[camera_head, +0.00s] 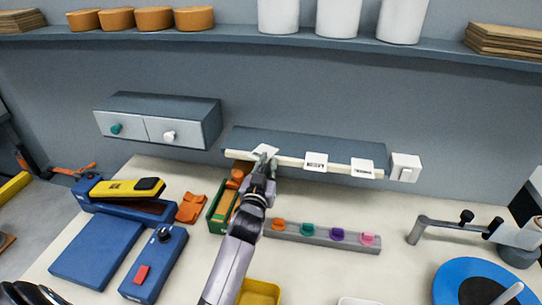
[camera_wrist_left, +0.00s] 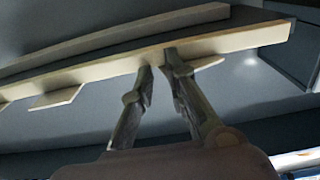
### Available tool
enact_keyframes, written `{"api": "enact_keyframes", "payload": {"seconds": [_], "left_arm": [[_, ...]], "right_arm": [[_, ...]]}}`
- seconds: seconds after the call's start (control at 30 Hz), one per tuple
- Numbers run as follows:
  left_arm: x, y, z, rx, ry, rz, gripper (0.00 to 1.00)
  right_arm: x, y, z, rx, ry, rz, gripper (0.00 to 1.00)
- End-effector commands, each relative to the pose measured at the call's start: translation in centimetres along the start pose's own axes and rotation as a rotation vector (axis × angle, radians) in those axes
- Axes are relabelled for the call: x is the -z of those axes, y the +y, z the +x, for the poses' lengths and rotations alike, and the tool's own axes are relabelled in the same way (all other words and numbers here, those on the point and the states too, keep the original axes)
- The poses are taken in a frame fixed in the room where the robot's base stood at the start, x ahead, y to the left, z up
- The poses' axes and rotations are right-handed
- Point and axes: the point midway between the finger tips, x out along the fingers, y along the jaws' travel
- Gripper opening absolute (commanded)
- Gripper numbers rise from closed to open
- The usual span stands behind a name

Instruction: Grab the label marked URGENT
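Three small white labels sit along the pale front strip (camera_head: 338,167) of a wall shelf: a left one (camera_head: 265,151), a middle one (camera_head: 316,161) and a right one (camera_head: 362,168). Their dark print is too small to read surely, so I cannot tell which says URGENT. My left gripper (camera_head: 264,161) is at the left label, which looks tilted and is partly covered by the fingers. In the left wrist view the fingertips (camera_wrist_left: 158,60) stand apart at the strip (camera_wrist_left: 115,66), with a label edge (camera_wrist_left: 209,63) beside the right finger.
A white switch box (camera_head: 404,167) is right of the shelf, and a drawer unit (camera_head: 160,119) is left. Below are a green box (camera_head: 219,214), a grey rail (camera_head: 320,236) with coloured knobs, blue devices (camera_head: 155,264) and a blue disc (camera_head: 470,280).

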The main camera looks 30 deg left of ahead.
Motion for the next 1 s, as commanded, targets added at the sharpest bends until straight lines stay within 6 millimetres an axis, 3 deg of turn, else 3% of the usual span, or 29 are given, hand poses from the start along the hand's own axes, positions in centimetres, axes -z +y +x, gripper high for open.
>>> {"api": "enact_keyframes", "payload": {"seconds": [0.87, 1.0], "left_arm": [[0.00, 0.01, 0.00, 0.000, 0.000, 0.000, 0.75], [0.01, 0.01, 0.00, 0.000, 0.000, 0.000, 0.75]], "right_arm": [[0.10, -0.09, 0.00, 0.001, 0.002, -0.001, 0.26], [0.12, -0.12, 0.00, 0.001, 0.002, -0.001, 0.26]]}}
